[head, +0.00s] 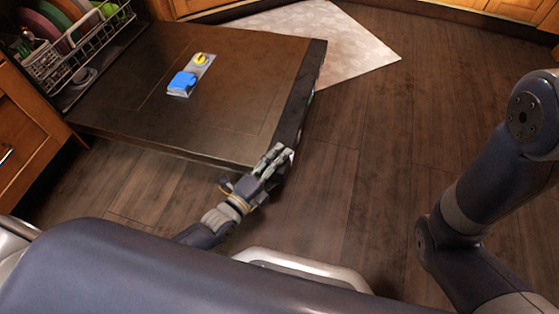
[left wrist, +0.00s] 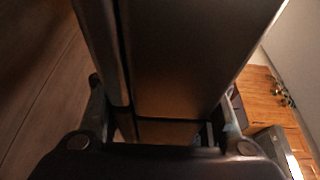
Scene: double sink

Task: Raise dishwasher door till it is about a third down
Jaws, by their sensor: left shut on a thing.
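The dishwasher door (head: 235,75) is folded down and lies roughly flat, its inner face up, in the head view. Its free edge (head: 304,95) is on the right. My left gripper (head: 279,157) is shut on the near corner of the door at that free edge. In the left wrist view the door (left wrist: 180,60) runs between the two fingers (left wrist: 165,128). My right arm shows at the right of the head view, but its gripper is out of view.
A dish rack (head: 85,50) with several plates stands at the door's hinge side. A blue and yellow detergent dispenser (head: 185,82) is set in the door. A pale rug (head: 345,45) lies behind the door. Wooden cabinets (head: 25,130) stand at the left. The wood floor (head: 365,140) right of the door is clear.

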